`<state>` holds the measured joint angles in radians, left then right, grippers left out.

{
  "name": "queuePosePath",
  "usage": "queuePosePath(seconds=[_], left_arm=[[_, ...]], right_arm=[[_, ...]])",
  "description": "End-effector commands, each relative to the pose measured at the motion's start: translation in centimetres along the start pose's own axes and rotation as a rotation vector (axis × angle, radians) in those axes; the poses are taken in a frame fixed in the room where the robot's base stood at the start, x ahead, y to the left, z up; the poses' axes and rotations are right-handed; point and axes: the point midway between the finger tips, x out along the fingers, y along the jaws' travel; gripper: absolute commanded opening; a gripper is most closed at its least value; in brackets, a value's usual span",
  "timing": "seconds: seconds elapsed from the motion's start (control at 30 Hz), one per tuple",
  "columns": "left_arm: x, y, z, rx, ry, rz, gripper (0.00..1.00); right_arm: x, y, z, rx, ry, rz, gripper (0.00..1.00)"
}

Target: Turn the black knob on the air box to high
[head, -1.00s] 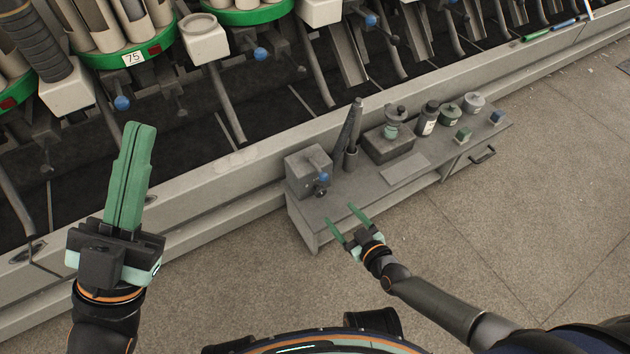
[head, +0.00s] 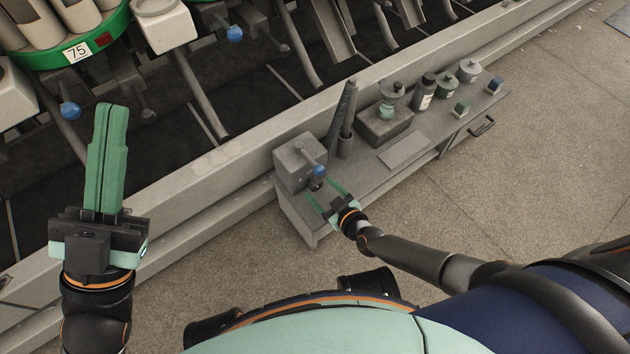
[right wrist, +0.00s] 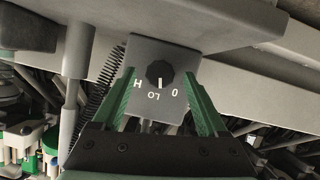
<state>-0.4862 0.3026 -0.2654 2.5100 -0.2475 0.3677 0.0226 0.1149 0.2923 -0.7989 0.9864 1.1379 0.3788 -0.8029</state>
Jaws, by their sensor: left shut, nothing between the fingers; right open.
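The grey air box (head: 298,163) stands at the left end of the low grey bench in the head view. In the right wrist view, the air box front (right wrist: 172,50) carries the round black knob (right wrist: 159,72). White marks H, LO and 0 sit below it, upside down. The knob's white pointer line points down toward LO. My right gripper (head: 322,189) is open in front of the box. In the wrist view its green fingers (right wrist: 159,78) flank the knob with gaps on both sides. My left gripper (head: 112,108) is shut and empty, pointing up at the left.
A blue ball handle (head: 319,170) sticks out from the box. The bench (head: 290,205) also bears a holder with dark rods (head: 344,140), a dark box (head: 384,128) and several jars. The winding machine runs behind. The floor in front is open.

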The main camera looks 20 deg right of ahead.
Motion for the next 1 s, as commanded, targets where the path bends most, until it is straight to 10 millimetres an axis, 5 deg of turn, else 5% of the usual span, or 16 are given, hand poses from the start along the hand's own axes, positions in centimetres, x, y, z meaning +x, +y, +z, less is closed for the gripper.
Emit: queuePosePath(seconds=[0.43,1.0], left_arm=[[-0.38,0.29,0.41,0.0,-0.006,0.003,0.0],[-0.39,0.2,0.44,0.003,-0.007,0.002,0.0]], right_arm=[[0.31,-0.23,0.25,0.0,0.0,0.0,0.76],[0.31,-0.22,0.26,0.001,0.0,0.0,0.13]])
